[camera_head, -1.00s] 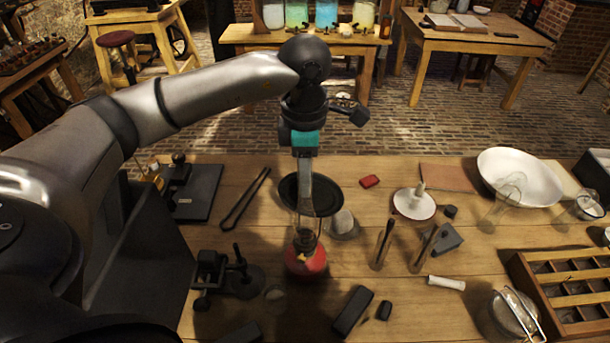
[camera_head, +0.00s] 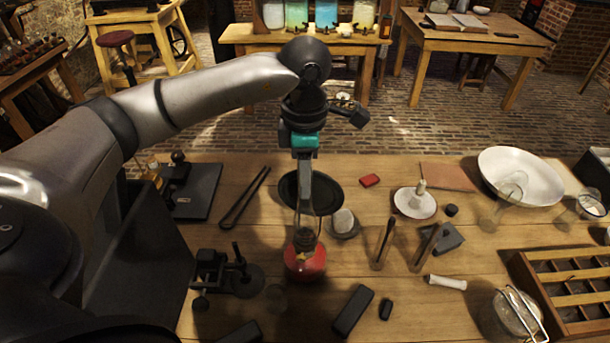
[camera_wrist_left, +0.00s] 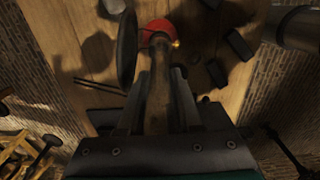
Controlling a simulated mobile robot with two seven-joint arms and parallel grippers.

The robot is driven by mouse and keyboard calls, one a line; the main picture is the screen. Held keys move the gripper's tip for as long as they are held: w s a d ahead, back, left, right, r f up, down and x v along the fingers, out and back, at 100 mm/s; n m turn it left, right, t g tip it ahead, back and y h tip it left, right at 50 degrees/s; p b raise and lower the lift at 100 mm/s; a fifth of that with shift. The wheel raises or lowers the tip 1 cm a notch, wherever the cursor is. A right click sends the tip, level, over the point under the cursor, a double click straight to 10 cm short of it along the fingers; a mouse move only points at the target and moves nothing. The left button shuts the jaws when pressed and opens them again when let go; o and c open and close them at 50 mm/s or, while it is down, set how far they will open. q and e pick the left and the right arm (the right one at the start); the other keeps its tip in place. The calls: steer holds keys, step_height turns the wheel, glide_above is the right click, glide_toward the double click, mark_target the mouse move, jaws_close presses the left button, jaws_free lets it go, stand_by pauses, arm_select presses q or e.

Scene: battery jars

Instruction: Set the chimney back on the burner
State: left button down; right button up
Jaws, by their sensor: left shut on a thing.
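The burner (camera_head: 305,264) has a round red base and stands upright on the wooden table. It also shows in the left wrist view (camera_wrist_left: 160,32), just beyond the fingers. My left gripper (camera_head: 304,190) points down and is shut on the chimney (camera_head: 307,222), a clear glass tube that looks roughly upright. The chimney also shows between the fingers in the left wrist view (camera_wrist_left: 158,95). Its lower end lines up with the burner's top in the head view. I cannot tell whether they touch. My right gripper is not in view.
A black stand (camera_head: 228,272) is close at left. Glass tubes with dark rods (camera_head: 383,245) stand at right. A black block (camera_head: 353,310) lies in front.

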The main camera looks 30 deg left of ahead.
arm_select(q)
steer(key=shift+f+b, duration=0.35)
steer(key=shift+f, duration=0.15)
steer(key=c, duration=0.5)
jaws_free()
step_height(320, 180, up, 15)
steer(key=shift+r+p, duration=0.15)
steer(key=shift+p, duration=0.8)
steer(key=shift+s, duration=0.1)
